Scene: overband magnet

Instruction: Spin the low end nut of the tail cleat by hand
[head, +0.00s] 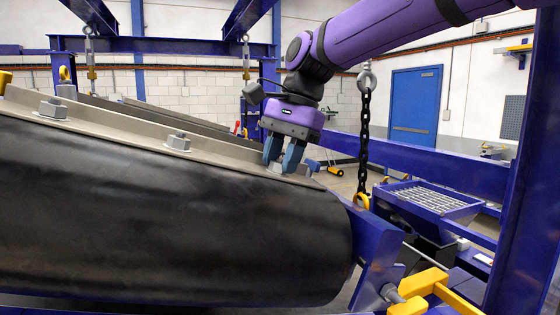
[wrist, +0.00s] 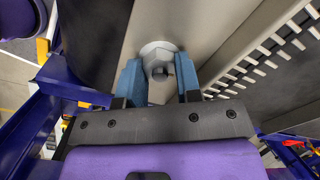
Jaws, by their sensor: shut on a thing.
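The tail cleat (head: 112,124) is a long pale metal bar sloping down to the right along the top of the black belt. A middle nut (head: 178,142) and an upper nut (head: 53,108) stand along it. The low end nut (head: 277,167) is at its lower right end, mostly covered by my fingers. In the wrist view, the low end nut (wrist: 159,62) is a grey hex on a round washer, with a stud in its middle. My gripper (head: 284,165) points down over it, its blue fingers shut on the nut from both sides. It also shows in the wrist view (wrist: 160,80).
The black belt drum (head: 190,220) fills the lower left. A dark chain (head: 364,140) hangs just right of my gripper, ending at a yellow link (head: 361,201). Blue frame beams (head: 425,162) run behind and to the right. A slotted pale strip (wrist: 265,45) lies beside the nut.

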